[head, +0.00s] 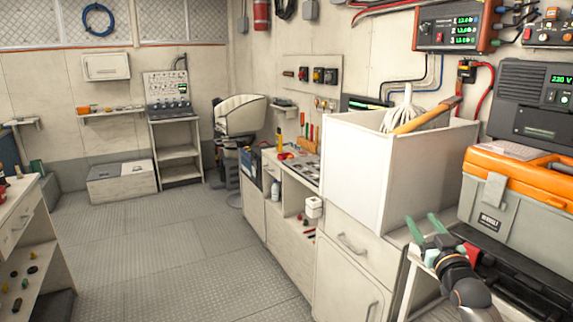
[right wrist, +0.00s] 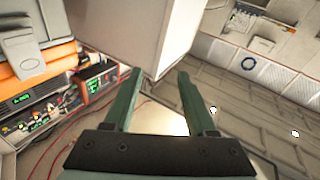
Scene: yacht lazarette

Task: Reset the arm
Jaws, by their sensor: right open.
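My right gripper (head: 426,226) is at the lower right of the head view, with its two green fingers apart and nothing between them. It is in front of the right end of a white open-topped bin (head: 365,170) and left of a grey and orange toolbox (head: 515,195). In the right wrist view the gripper's fingers (right wrist: 160,95) are spread and empty. The bin's white side (right wrist: 115,30) shows beyond them, and the toolbox (right wrist: 30,60) is at the left. My left gripper is not in view.
The bin holds a mop-like bundle and a wooden handle (head: 425,115). A low counter with tools (head: 295,165) runs left of it. A white shelf unit (head: 25,215) stands at the far left. The grey floor (head: 165,250) between is clear. Powered panels (head: 455,30) hang on the right wall.

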